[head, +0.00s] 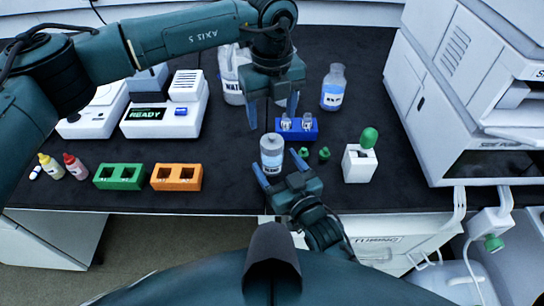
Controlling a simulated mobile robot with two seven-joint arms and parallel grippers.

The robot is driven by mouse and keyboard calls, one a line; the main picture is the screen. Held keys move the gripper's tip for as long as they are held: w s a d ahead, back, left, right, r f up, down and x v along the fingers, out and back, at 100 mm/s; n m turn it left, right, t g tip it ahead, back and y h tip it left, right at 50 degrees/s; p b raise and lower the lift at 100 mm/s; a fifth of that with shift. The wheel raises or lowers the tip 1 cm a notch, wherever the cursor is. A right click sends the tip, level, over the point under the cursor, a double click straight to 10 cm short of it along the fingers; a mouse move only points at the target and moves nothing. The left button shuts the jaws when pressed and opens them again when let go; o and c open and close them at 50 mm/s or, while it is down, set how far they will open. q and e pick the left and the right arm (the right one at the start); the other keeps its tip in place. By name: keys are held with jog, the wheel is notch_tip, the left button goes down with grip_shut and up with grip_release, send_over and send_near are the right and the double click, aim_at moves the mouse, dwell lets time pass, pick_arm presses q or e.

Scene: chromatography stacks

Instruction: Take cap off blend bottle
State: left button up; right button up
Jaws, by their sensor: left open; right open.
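A small bottle (271,158) with a grey top (271,141) stands upright near the table's front edge; its label is too small to read, so I cannot tell whether it is the blend bottle. My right gripper (279,167) is open, with its fingers reaching to either side of this bottle's front; I cannot tell whether they touch it. My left gripper (271,112) is open and points down, behind and above the bottle, with nothing visible between its fingers. Another clear bottle (333,90) with a pale label stands at the back right.
A blue rack (308,134) with vials stands behind two small green caps (324,154). A white block (359,168) with a green-topped item is at right. Green (119,184) and orange (177,185) racks sit left. A white jug (232,88) is partly behind my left arm.

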jog(key=shift+w+a, duration=0.15)
jog(key=shift+w, duration=0.1)
jog(key=shift+c, duration=0.4)
